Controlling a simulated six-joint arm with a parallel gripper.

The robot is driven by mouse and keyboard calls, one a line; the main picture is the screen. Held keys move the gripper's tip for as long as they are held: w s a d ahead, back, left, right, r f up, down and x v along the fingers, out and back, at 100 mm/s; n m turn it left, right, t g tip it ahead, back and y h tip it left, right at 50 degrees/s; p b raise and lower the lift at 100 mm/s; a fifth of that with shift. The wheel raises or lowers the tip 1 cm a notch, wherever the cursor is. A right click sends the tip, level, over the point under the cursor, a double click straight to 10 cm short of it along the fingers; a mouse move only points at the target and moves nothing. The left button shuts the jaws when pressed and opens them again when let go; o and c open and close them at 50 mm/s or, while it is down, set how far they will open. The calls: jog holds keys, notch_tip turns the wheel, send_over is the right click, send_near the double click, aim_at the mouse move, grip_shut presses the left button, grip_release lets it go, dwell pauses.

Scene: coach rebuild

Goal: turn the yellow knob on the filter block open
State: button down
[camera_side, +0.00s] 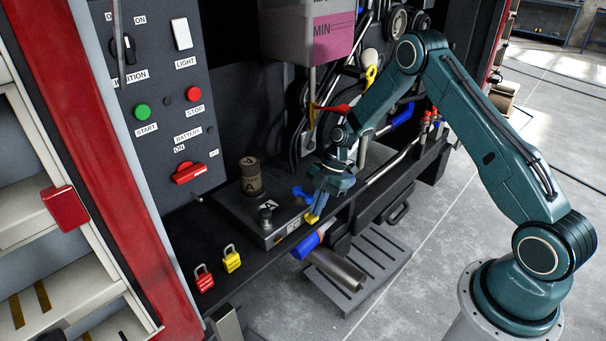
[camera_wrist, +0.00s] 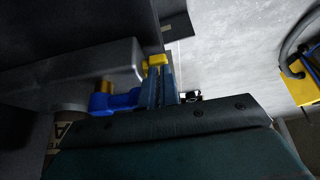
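The yellow knob (camera_side: 311,218) is on the front edge of the grey filter block (camera_side: 240,211), near its right end. It also shows in the wrist view (camera_wrist: 157,60) at the far end of my fingers. My gripper (camera_side: 317,208) points down at the knob, its fingertips at or touching it. In the wrist view the two fingers (camera_wrist: 161,84) are close together with a narrow gap. The knob is partly hidden by them, so I cannot tell whether they are clamped on it. The knob's exact angle is unclear.
A blue knob (camera_side: 302,193) sits on the block just behind my fingers, close to them in the wrist view (camera_wrist: 115,102). A blue-ended cylinder (camera_side: 306,244) lies below the front edge.

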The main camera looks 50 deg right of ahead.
jog(key=shift+s+d+f, duration=0.2)
jog(key=shift+d+f, duration=0.1)
jog(key=shift+f, duration=0.3)
jog(key=shift+s+a, duration=0.1)
jog(key=shift+a, duration=0.7)
jog(key=shift+a+r, duration=0.1)
jog(key=shift+r, duration=0.1)
notch_tip(320, 180, up, 21)
jog(key=d, duration=0.1)
jog(key=shift+w, duration=0.35)
